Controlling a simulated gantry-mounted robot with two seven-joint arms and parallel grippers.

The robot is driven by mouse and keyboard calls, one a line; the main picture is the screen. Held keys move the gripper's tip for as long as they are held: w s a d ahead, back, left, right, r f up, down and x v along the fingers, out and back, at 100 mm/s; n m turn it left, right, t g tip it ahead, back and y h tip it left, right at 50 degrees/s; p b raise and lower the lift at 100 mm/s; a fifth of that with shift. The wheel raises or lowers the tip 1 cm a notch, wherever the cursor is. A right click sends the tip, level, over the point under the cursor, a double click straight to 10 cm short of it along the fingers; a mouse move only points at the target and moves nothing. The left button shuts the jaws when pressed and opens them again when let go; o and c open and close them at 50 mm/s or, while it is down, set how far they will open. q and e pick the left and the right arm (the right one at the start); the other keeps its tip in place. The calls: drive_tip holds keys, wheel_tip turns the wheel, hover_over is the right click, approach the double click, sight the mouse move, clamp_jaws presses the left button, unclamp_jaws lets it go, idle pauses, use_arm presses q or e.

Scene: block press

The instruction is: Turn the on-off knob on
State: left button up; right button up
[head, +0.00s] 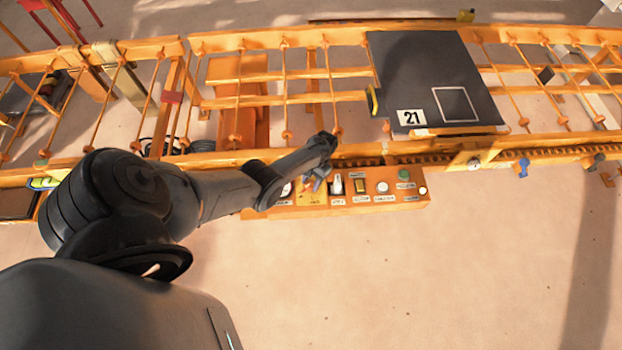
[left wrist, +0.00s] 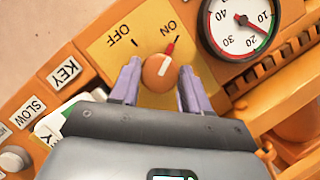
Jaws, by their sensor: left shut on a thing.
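The on-off knob (left wrist: 157,72) is a round orange knob with a white line and a red pointer, on a yellow plate (left wrist: 110,48) marked OFF and ON. Its pointer is turned toward the ON label (left wrist: 170,27). My left gripper (left wrist: 160,85) has its two purple fingers on opposite sides of the knob and is shut on it. In the head view my left gripper (head: 314,180) reaches down over the control panel (head: 335,205) and mostly hides the knob. My right gripper is in neither view.
A round gauge (left wrist: 238,25) sits beside the ON label. A green button (head: 404,174) is at the panel's right. An orange roller conveyor carries a dark board (head: 415,70) marked 21. The floor in front is clear.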

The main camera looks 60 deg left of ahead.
use_arm(q)
drive_tip(key=shift+m, duration=0.4)
drive_tip(key=o, duration=1)
drive_tip(key=shift+r, duration=0.15)
drive_tip(key=shift+w+r+p, duration=0.2)
drive_tip(key=shift+r+p, duration=0.1)
drive_tip(key=shift+p+v, duration=1.4)
drive_tip(key=shift+v, duration=3.55)
drive_tip(key=shift+d, duration=0.1)
